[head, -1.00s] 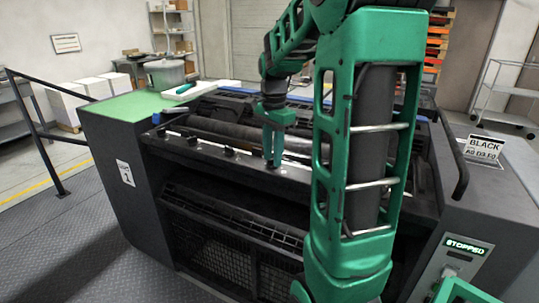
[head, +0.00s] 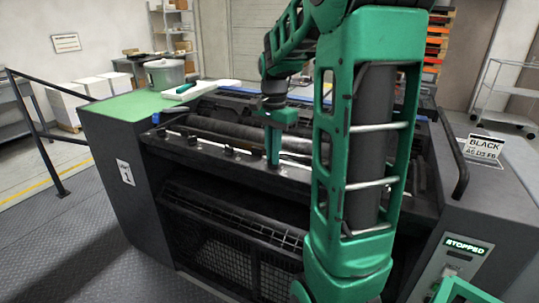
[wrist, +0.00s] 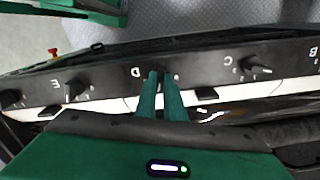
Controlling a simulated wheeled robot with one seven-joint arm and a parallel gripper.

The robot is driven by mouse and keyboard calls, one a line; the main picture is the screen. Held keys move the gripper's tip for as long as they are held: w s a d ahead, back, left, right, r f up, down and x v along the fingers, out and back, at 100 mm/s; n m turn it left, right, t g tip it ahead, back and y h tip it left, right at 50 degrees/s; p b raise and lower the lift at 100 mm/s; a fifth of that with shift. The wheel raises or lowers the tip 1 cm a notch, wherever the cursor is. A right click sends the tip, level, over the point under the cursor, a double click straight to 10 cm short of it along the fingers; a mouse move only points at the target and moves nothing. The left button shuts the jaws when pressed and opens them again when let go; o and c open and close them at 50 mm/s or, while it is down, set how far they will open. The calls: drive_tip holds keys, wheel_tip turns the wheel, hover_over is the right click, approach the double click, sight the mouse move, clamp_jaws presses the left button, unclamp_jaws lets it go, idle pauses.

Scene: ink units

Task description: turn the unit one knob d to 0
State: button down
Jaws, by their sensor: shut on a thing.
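Unit one (head: 125,172) is the dark press marked 1, with a row of small black knobs along its front rail. In the wrist view the rail bears the letters B, C, D and E from right to left. My gripper (wrist: 162,76) is shut on knob d, beside the letter D (wrist: 135,71). The fingers hide most of that knob, so its pointer and setting cannot be read. Knob c (wrist: 250,64) is to the right and knob e (wrist: 75,88) to the left, both clear of the fingers. My gripper also shows in the head view (head: 273,163).
A card (head: 484,148) headed BLACK stands on the right side; its small lower line is hard to read. A lit display (head: 466,246) reads STOPPED. A white tub (head: 165,73) sits on the green left top. Rollers (head: 235,131) lie behind the rail.

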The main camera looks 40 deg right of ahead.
drive_tip(key=n, duration=0.5)
drive_tip(key=shift+w+r, duration=0.1)
drive_tip(key=shift+w, duration=0.05)
drive_tip(key=n, duration=0.9)
drive_tip(key=shift+n, duration=2)
drive_tip(key=c, duration=1.9)
unclamp_jaws()
drive_tip(key=shift+o, duration=0.2)
